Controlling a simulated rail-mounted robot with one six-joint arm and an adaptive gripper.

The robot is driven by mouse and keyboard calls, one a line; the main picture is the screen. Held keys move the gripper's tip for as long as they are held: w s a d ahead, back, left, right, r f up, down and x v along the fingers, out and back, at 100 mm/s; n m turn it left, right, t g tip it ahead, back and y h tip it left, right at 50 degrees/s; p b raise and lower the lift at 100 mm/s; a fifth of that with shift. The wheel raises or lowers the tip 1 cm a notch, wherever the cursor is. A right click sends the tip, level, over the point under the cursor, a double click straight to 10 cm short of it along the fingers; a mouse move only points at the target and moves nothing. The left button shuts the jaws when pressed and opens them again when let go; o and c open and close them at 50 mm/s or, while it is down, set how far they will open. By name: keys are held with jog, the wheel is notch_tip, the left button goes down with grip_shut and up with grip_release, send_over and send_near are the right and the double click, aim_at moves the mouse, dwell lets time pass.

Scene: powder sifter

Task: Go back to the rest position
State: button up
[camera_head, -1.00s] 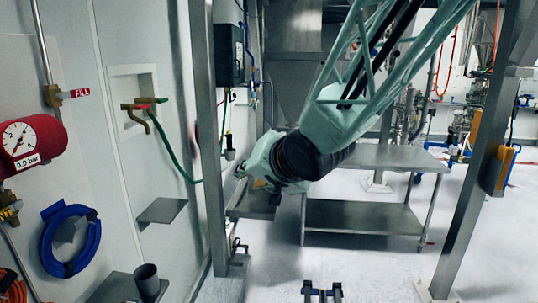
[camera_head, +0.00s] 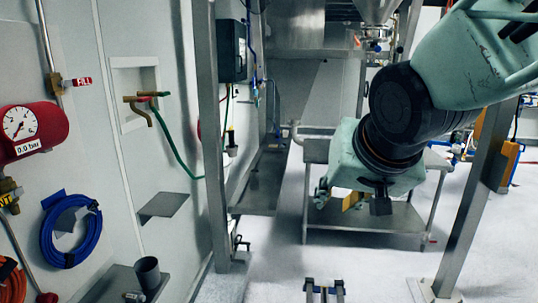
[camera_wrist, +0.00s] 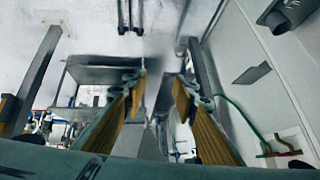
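My gripper (camera_head: 335,198) hangs in front of the steel table in the head view, partly hidden behind my wrist. In the wrist view its two fingers (camera_wrist: 160,78), with yellow-brown sides, stand apart with nothing between them. My gripper is in free air and seems to touch nothing. My arm comes in from the upper right of the head view, bent down at the wrist.
The steel table (camera_head: 405,222) stands behind my gripper. Steel posts (camera_head: 213,150) rise at left and right (camera_head: 470,200). A wall shelf (camera_head: 163,206), blue hose coil (camera_head: 70,232), red gauge (camera_head: 30,130) and dark cup (camera_head: 147,272) are left. Middle floor (camera_head: 380,268) is clear.

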jog(key=s+d+f+n+g+b, duration=0.1)
jog(key=s+d+f+g, duration=0.1)
jog(key=s, duration=1.2)
jog(key=s+d+f+n+g+b, duration=0.1)
jog(key=s+d+f+g+b, duration=0.1)
jog(key=s, duration=1.1)
jog(key=shift+s+d+f+h, duration=0.35)
jog(key=shift+d+f, duration=0.25)
jog(key=shift+d, duration=0.6)
jog(key=shift+a, duration=0.1)
